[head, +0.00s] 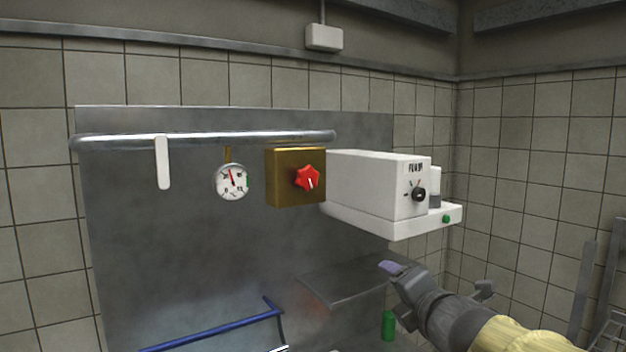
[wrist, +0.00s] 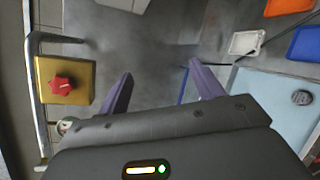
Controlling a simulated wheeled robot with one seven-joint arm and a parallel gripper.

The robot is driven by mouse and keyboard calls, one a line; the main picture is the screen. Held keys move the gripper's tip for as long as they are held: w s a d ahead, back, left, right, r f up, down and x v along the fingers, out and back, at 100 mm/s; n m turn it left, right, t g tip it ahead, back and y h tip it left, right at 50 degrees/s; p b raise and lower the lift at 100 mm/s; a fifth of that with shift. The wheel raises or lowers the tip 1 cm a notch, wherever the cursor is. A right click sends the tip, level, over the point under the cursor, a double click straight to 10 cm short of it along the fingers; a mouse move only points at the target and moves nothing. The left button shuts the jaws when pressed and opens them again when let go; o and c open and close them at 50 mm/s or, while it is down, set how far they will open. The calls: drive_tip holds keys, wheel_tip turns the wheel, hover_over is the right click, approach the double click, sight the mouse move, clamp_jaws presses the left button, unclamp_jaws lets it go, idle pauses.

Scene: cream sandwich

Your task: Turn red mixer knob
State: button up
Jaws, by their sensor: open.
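The red mixer knob (head: 308,178) sits on the front of a brass-coloured box (head: 284,160) fixed by the metal rail. A white mark shows on the knob's face. The knob also shows at the left of the wrist view (wrist: 62,85), on the brass box (wrist: 80,68). My gripper (head: 388,268) is below and to the right of the knob in the head view, apart from it. In the wrist view its two purple fingers (wrist: 160,75) are spread with nothing between them, and the knob lies to their left.
A white box with a black dial (head: 380,182) stands just right of the brass box. A round gauge (head: 232,181) hangs left of it below the rail (head: 200,140). A metal shelf (head: 345,282), green bottle (head: 388,325) and blue bar (head: 215,330) are lower down.

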sight(310, 180)
drive_tip(key=s+a+r+n+y+p, duration=0.2)
drive_tip(key=a+r+n+y, duration=0.1)
drive_tip(key=r+n, duration=0.5)
drive_tip(key=s+a+r+n+y+p, duration=0.1)
drive_tip(key=s+a+r+n+y, duration=0.2)
drive_tip(key=r+n, duration=0.6)
drive_tip(key=shift+n+y+p, duration=0.35)
drive_tip(key=shift+n+y, duration=0.05)
drive_tip(key=shift+r, duration=0.1)
drive_tip(key=p+x, duration=0.2)
drive_tip(key=x, duration=0.3)
drive_tip(key=p+x, duration=0.2)
drive_tip(key=x, duration=0.4)
drive_tip(key=p+x, duration=0.2)
drive_tip(key=x, duration=0.4)
drive_tip(key=shift+w+a+f, duration=0.1)
drive_tip(key=shift+a+f, duration=0.1)
drive_tip(key=shift+f, duration=0.1)
drive_tip(key=c, duration=1)
